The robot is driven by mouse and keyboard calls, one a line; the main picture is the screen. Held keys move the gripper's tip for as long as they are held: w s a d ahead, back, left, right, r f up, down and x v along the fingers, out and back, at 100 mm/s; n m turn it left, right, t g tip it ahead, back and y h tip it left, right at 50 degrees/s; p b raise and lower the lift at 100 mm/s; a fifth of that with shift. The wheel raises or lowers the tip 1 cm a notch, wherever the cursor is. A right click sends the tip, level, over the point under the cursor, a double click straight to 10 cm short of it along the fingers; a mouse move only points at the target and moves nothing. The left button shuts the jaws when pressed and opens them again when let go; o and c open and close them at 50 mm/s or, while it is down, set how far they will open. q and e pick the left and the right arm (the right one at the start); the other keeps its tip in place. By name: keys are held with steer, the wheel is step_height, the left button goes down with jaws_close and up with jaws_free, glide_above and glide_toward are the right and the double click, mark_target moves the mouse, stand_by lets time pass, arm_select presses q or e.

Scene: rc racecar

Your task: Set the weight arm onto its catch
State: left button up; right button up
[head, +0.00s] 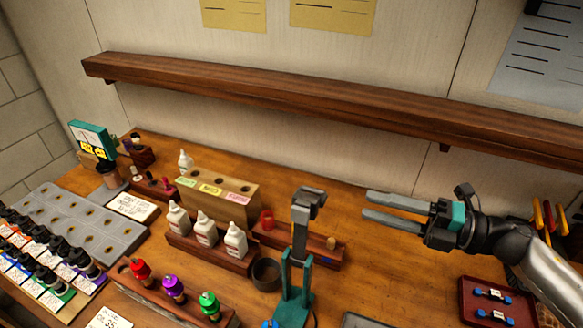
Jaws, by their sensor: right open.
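A teal stand (294,285) stands at the front middle of the bench. A grey arm (301,225) with a thick block at its top rises nearly upright from it; this looks like the weight arm. I cannot make out the catch. My right gripper (367,205) comes in from the right, its two long grey fingers spread apart and empty. In the picture its fingertips are a short way to the right of the arm's top block, apart from it. My left gripper is not in view.
A dark cup (266,274) and a rack of white bottles (205,228) stand left of the stand. A dark red tray (493,305) lies at the lower right. A long wooden shelf (330,100) runs along the wall behind.

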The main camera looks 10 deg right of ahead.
mark_target(308, 191)
steer(key=p+x, duration=0.3)
steer(key=x, duration=1)
steer(key=shift+w+a, duration=0.1)
steer(key=shift+a, duration=0.2)
steer(key=shift+w+a, duration=0.35)
steer(key=shift+a, duration=0.25)
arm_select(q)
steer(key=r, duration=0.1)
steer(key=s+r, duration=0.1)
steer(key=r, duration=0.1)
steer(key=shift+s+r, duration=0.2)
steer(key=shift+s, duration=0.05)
arm_select(e)
jaws_close()
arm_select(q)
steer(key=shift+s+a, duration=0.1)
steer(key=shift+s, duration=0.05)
arm_select(e)
steer(key=shift+f, duration=0.2)
